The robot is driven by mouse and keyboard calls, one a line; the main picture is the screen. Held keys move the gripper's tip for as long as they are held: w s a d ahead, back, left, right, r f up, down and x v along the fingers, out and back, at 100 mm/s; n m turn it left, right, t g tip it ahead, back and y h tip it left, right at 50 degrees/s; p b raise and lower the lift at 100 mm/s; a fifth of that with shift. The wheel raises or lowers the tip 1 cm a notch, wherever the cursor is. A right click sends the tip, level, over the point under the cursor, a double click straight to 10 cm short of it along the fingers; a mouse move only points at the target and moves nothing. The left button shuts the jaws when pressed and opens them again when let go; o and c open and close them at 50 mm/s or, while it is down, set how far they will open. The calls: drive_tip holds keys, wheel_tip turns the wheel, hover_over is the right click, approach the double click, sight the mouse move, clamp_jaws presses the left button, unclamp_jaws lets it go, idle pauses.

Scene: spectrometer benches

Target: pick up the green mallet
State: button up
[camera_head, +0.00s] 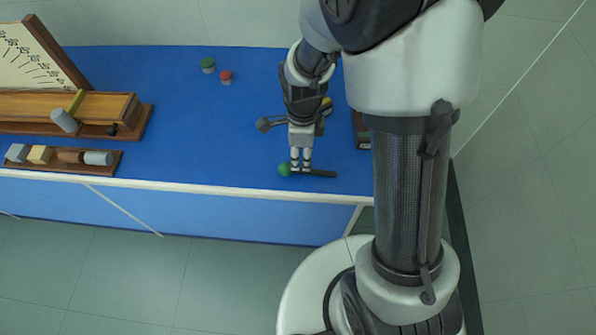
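The green mallet lies near the front edge of the blue bench, with its round green head (284,170) at the left and its dark handle (322,174) to the right. My gripper (301,169) points down at the mallet, with its fingertips at the handle just right of the head. The fingers look close together and hide part of the handle. I cannot tell whether they are shut on it.
The blue bench (190,130) has a wooden instrument (60,107) and a tray (108,170) of several small blocks at the left. A green-topped jar (208,65) and a red-topped jar (226,78) stand at the back. The bench middle is clear.

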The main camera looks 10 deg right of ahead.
drive_tip(key=f, duration=0.1)
drive_tip(key=f+b, duration=0.1)
drive_tip(key=f, duration=0.1)
drive_tip(key=f+b, duration=0.1)
drive_tip(key=f, duration=0.1)
drive_tip(key=shift+s+d+f, duration=0.2)
drive_tip(key=shift+s, duration=0.15)
drive_tip(key=shift+w+f+b, duration=0.1)
drive_tip(key=shift+f+b, duration=0.25)
drive_tip(key=shift+r, duration=0.1)
drive_tip(key=shift+c, duration=0.2)
clamp_jaws()
